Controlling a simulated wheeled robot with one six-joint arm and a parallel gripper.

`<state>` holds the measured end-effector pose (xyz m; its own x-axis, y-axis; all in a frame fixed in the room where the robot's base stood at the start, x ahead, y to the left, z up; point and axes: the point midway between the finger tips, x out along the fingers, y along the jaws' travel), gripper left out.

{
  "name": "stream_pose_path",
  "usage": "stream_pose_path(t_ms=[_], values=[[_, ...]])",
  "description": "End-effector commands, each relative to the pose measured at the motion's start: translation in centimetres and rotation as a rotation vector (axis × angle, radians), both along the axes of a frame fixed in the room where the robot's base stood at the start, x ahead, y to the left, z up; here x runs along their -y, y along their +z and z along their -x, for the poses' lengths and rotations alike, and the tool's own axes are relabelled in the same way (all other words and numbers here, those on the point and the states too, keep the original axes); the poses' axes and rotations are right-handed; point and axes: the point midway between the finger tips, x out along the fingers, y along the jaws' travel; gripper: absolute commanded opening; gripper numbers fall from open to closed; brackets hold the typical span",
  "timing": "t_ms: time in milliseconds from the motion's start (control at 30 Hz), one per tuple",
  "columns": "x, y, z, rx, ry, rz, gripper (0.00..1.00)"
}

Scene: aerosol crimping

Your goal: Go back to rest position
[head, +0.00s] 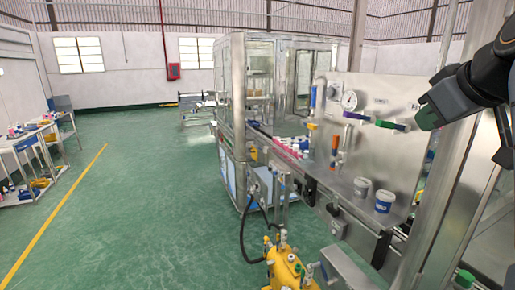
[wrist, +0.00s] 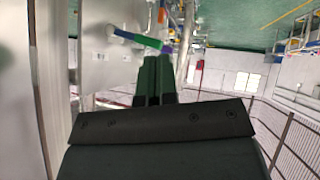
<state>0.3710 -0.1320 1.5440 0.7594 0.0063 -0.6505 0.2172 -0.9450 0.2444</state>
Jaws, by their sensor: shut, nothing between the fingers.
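My gripper (head: 428,117) is at the upper right of the head view, in front of the steel panel, with its green fingertips pointing left and down. In the wrist view its two dark green fingers (wrist: 153,78) lie side by side, shut with nothing between them. The green valve handle (head: 391,125) is just left of the fingertips in the head view, and the purple handle (head: 355,116) is further left. In the wrist view handles show beyond the fingertips, and the scene appears upside down.
A steel machine (head: 232,90) with a glazed cabinet stands in the middle. A blue-labelled tub (head: 385,201) and a grey tub (head: 361,187) stand on its ledge. A pressure gauge (head: 350,99) is on the panel. A yellow tank (head: 285,268) stands below.

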Motion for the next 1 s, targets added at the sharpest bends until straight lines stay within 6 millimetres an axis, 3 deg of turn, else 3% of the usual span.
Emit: stream_pose_path(t_ms=[267,533,667,800,1000], values=[[1.8,-5.4,-2.0,-0.063,-0.207,-0.158,0.0],[1.3,-14.0,-2.4,-0.162,-0.401,-0.282,0.0],[-1.0,-20.7,-1.4,-0.238,-0.48,-0.322,0.0],[-4.5,-28.2,0.9,-0.321,-0.507,-0.318,0.0],[-8.9,-35.9,5.1,-0.419,-0.426,-0.25,0.0]])
